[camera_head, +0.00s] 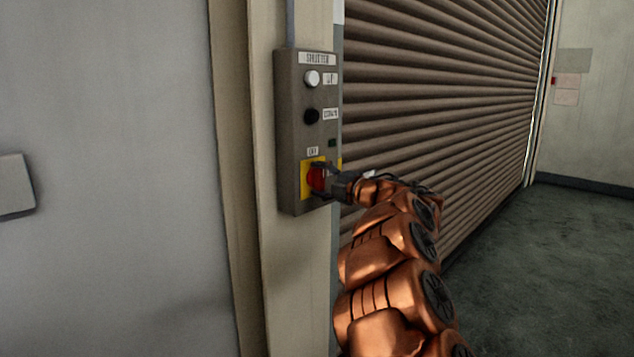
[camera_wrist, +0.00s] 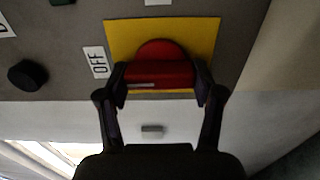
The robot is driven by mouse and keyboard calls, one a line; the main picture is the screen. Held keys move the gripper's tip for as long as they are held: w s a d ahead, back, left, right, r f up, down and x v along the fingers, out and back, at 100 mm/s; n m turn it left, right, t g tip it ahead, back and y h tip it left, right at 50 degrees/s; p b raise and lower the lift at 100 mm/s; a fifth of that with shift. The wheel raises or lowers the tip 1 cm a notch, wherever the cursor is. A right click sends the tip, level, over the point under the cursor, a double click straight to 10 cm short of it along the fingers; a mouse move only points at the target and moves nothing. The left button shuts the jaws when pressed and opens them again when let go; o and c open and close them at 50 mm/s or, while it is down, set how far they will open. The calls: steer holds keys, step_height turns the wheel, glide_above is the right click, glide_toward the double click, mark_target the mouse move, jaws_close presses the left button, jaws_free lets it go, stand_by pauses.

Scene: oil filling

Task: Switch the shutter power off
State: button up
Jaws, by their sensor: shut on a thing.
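The shutter control box (camera_head: 291,130) is mounted on the pale post beside the shutter. Its red rotary power switch (camera_head: 317,179) sits on a yellow plate (camera_head: 305,190) at the bottom of the box, under a small label. In the wrist view the red switch (camera_wrist: 160,66) is on the yellow plate (camera_wrist: 206,36), beside a label reading OFF (camera_wrist: 97,62). My gripper (camera_head: 327,180) is at the switch. In the wrist view its two fingers (camera_wrist: 160,90) are closed on either side of the red handle, whose white mark lies along it.
A white button (camera_head: 312,78) and a black button (camera_head: 311,116) are above the switch, with a small dark green lamp (camera_head: 332,143). The brown roller shutter (camera_head: 440,90) is lowered at the right. Open floor (camera_head: 560,240) lies to the right.

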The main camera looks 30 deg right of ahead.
steer(key=shift+a, duration=0.1)
steer(key=o, duration=1.1)
steer(key=shift+o, duration=0.2)
steer(key=shift+s+d, duration=0.25)
steer(key=shift+s, duration=0.15)
steer(key=v, duration=1.1)
steer(key=shift+s, duration=0.1)
